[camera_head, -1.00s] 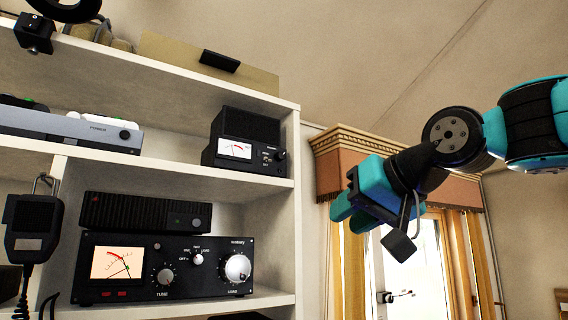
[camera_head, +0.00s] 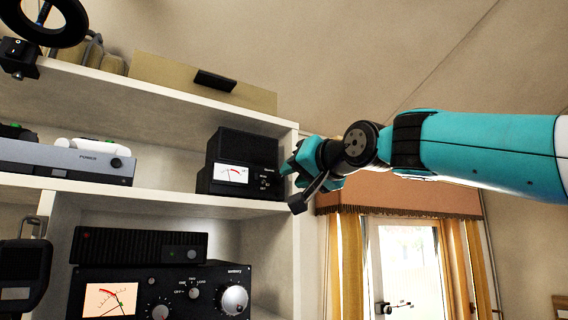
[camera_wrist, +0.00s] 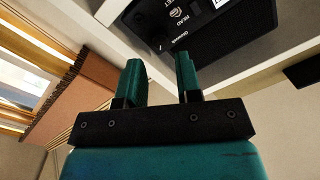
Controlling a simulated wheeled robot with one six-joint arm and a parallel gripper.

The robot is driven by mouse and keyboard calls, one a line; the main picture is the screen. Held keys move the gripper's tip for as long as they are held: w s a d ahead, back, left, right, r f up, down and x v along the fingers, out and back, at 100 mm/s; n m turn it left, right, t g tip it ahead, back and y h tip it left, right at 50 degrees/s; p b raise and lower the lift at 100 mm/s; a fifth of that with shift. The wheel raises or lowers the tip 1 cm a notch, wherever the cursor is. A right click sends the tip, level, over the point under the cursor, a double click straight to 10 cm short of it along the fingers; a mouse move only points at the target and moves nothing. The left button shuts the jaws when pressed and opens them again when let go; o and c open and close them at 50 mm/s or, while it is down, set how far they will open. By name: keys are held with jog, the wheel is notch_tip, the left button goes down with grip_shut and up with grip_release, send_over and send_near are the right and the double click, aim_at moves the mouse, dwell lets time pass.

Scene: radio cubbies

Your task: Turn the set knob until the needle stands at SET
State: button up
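A small black meter box (camera_head: 238,168) stands at the right end of the upper shelf, with a lit white dial (camera_head: 231,174). My gripper is at the box's right front edge, empty. In the wrist view, its two teal fingers (camera_wrist: 159,68) are apart, and the panel of the meter box (camera_wrist: 196,22) with SET and READ lettering lies just beyond them.
The white shelf (camera_head: 160,194) has an upright end panel (camera_head: 270,235) below my gripper. A larger black tuner (camera_head: 165,292) and a black box (camera_head: 140,243) sit below. A grey unit (camera_head: 60,158) is at left. Open room lies right, before the curtained window (camera_head: 405,260).

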aim_at(280, 178)
jog(key=p+x, duration=0.2)
jog(key=x, duration=0.2)
jog(key=shift+w+a, duration=0.25)
jog(key=shift+w, duration=0.05)
grip_shut()
